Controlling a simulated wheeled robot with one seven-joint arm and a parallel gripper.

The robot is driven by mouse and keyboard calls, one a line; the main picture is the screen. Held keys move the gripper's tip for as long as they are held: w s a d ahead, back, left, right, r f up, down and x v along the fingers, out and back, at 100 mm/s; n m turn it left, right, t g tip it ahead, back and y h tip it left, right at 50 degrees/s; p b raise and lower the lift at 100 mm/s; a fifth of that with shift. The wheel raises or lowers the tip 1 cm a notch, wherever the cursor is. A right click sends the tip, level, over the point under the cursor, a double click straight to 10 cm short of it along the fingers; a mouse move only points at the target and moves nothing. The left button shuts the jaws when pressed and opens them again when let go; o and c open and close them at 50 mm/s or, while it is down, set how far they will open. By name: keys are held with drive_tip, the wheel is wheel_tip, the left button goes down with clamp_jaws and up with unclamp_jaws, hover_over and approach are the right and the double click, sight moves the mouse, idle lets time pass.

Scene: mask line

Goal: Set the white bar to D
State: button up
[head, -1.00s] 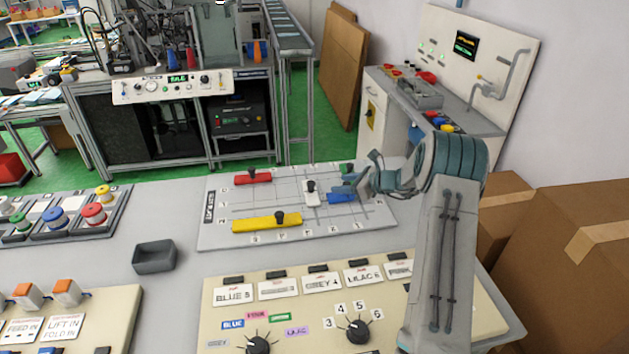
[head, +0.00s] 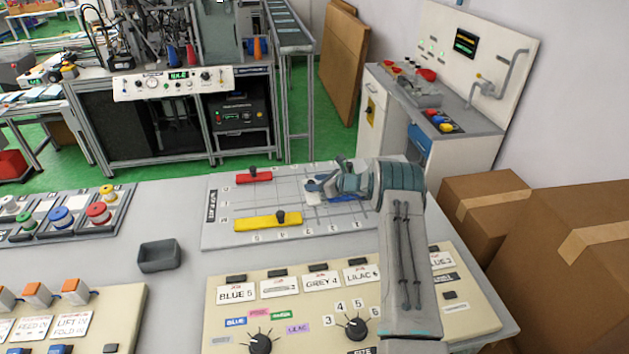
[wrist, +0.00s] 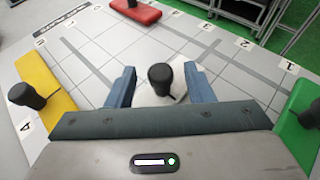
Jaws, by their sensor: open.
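The white bar (wrist: 147,97) lies on the grey gridded board (wrist: 95,60), with a black knob (wrist: 160,75) standing up from it. My gripper (wrist: 160,71) is open, one blue finger on each side of that knob; I cannot tell whether either touches it. In the head view my gripper (head: 322,184) is over the board's right half and mostly hides the white bar. The letter D cannot be made out on the board's edge.
A yellow bar (head: 262,221) lies near the board's front and a red bar (head: 253,177) near its back left. A green bar (wrist: 304,112) is at the right in the wrist view. A small grey tray (head: 159,256) stands left of the board.

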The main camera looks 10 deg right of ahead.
drive_tip(key=shift+w+a+f, duration=0.2)
drive_tip(key=shift+w+a, duration=0.1)
clamp_jaws()
drive_tip(key=shift+w+f+b, duration=0.25)
drive_tip(key=shift+w+b, duration=0.3)
drive_tip(key=shift+b, duration=0.3)
drive_tip(key=w+b, duration=0.3)
drive_tip(key=b, duration=0.1)
drive_tip(key=shift+w+f, duration=0.1)
drive_tip(key=shift+w, duration=0.2)
drive_tip(key=w+b, duration=0.3)
drive_tip(key=b, duration=0.2)
drive_tip(key=shift+w, duration=0.1)
drive_tip(key=shift+w+d+r+b, duration=0.1)
drive_tip(key=shift+r+b, duration=0.2)
drive_tip(key=shift+r, duration=0.2)
